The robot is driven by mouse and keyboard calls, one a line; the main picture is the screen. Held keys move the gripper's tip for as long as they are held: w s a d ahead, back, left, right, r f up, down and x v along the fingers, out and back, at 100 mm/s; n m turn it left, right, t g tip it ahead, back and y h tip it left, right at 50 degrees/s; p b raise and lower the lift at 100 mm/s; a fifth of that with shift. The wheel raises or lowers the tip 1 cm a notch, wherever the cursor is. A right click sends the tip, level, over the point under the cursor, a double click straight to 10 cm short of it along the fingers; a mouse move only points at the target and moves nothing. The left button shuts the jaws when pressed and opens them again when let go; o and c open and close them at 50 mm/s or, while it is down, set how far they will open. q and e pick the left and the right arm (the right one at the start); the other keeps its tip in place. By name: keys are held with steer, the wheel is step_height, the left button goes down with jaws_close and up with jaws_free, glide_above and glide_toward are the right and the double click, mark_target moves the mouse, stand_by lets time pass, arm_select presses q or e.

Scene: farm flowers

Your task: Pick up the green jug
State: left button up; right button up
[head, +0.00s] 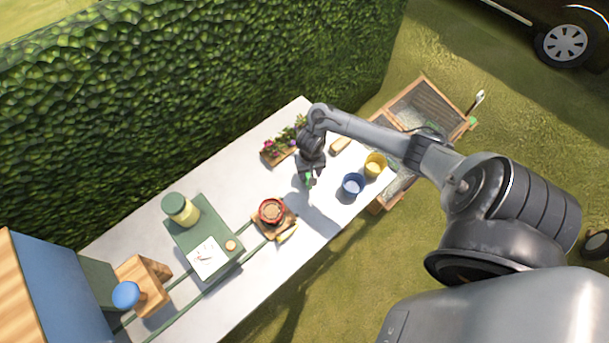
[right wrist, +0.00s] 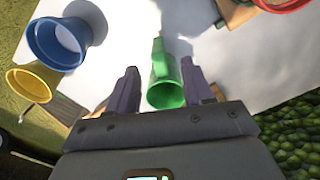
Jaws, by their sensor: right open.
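The green jug (right wrist: 166,82) stands on the white table in the right wrist view, between the two fingers of my right gripper (right wrist: 160,88). The fingers are apart, one on each side of it, with a small gap visible at least on the left. In the head view the right gripper (head: 309,182) is over the table, and only a small green part of the jug (head: 309,179) shows below it. The rest of the jug is hidden by the gripper. My left gripper is in neither view.
A blue cup (head: 353,184) and a yellow cup (head: 375,165) stand near the table's right end. A flower tray (head: 280,151) is behind the gripper. A red pot (head: 271,211) on a wooden board is to the left. A hedge (head: 200,80) runs along the back.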

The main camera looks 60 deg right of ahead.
mark_target(307, 175)
step_height(307, 175, down, 4)
steer(key=shift+s+r+b, duration=0.1)
steer(key=shift+r+b, duration=0.15)
steer(key=shift+b, duration=0.15)
steer(key=shift+d+f+b, duration=0.15)
steer(key=shift+f+b, duration=0.3)
steer(key=shift+f, duration=0.95)
steer(key=shift+d+f+b, duration=0.15)
steer(key=shift+f+b, duration=0.25)
steer(key=shift+f, duration=1)
jaws_close()
